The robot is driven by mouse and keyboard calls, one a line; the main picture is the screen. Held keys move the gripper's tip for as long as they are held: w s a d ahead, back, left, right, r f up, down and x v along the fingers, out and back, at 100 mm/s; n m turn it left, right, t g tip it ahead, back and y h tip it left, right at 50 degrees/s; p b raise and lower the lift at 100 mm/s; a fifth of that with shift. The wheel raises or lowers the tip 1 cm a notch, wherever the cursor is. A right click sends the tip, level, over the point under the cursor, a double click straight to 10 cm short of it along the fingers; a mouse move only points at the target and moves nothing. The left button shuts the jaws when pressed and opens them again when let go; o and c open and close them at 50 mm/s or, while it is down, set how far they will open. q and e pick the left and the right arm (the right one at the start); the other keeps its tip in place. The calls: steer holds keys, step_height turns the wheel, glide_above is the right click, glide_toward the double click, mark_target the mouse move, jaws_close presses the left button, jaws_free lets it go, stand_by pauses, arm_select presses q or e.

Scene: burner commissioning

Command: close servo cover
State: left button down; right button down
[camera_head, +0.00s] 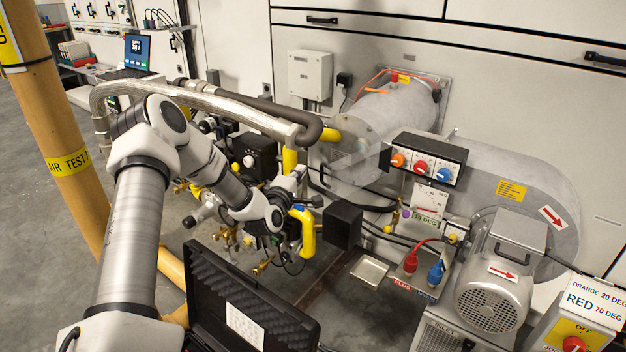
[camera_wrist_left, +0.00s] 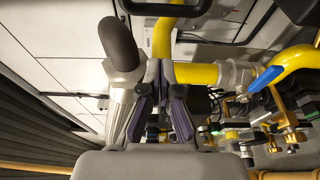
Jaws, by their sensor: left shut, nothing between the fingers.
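I cannot tell for sure which part is the servo cover. A black box with a pale round spot (camera_head: 254,155) sits among the yellow pipework, left of my gripper. A plain black box (camera_head: 343,222) stands just right of my gripper. My left arm reaches over the pipes, and its gripper (camera_head: 314,201) is small and partly lost against the yellow pipe. In the left wrist view my left gripper (camera_wrist_left: 160,75) is shut and empty, its dark fingers together at the tips in front of yellow pipes. My right gripper is not in view.
A braided metal hose (camera_head: 200,97) arches behind my left arm. A yellow pipe (camera_head: 307,232) bends down close to the gripper. An open black case (camera_head: 240,300) lies in front. A control box with coloured knobs (camera_head: 428,158) and a grey motor (camera_head: 488,290) stand to the right.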

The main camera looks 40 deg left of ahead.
arm_select(q)
steer(key=w+d, duration=0.2)
steer(key=d, duration=0.1)
steer(key=shift+d+f, duration=0.1)
steer(key=shift+f, duration=0.05)
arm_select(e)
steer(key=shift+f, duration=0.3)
arm_select(q)
steer(key=shift+d, duration=0.1)
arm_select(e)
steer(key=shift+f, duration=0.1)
